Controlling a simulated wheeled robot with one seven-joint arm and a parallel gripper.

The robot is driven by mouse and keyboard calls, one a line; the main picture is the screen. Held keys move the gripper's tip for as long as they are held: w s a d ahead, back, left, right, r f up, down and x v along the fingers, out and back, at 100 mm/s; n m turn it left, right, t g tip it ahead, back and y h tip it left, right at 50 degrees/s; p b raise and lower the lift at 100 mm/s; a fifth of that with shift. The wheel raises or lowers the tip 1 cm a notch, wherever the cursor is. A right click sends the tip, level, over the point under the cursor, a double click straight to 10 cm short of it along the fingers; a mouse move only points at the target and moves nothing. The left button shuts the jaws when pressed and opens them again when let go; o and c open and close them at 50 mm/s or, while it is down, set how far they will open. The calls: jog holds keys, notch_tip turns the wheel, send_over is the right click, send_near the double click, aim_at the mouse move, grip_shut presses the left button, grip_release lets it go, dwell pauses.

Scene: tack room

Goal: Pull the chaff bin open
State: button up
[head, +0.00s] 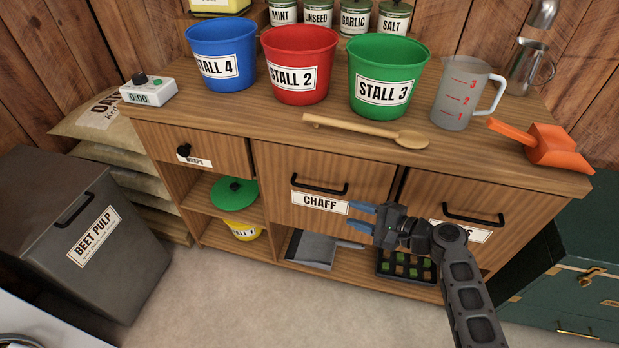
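The chaff bin (285,195) is a wooden drawer front in the middle of the cabinet, with a white CHAFF label (319,202) and a black bar handle (320,186) above it. It looks shut, about flush with the cabinet face. My gripper (355,216) has blue fingertips spread apart, with nothing between them. It is just right of the CHAFF label, lower than the handle and to its right, and not around it. Its distance from the bin front is hard to tell.
A second bin (470,190) with a black handle is on the right, its label partly hidden by my arm. Blue, red and green buckets, a wooden spoon (370,131), a jug (464,95) and an orange scoop (545,142) stand on top. A beet pulp bin (75,250) is at left.

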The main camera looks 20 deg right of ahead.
jog(key=y, duration=0.1)
send_near(323, 191)
jog(key=w+a, duration=0.2)
jog(key=shift+t, duration=0.3)
jog(key=x, duration=0.3)
jog(key=f+x, duration=0.1)
jog(key=x, duration=0.1)
jog(key=shift+w, duration=0.3)
jog(key=shift+w+a+f, duration=0.2)
jog(key=shift+w+a, duration=0.2)
jog(key=shift+w, duration=0.15)
jog(key=shift+c, duration=0.3)
grip_shut()
jog(key=shift+s, duration=0.1)
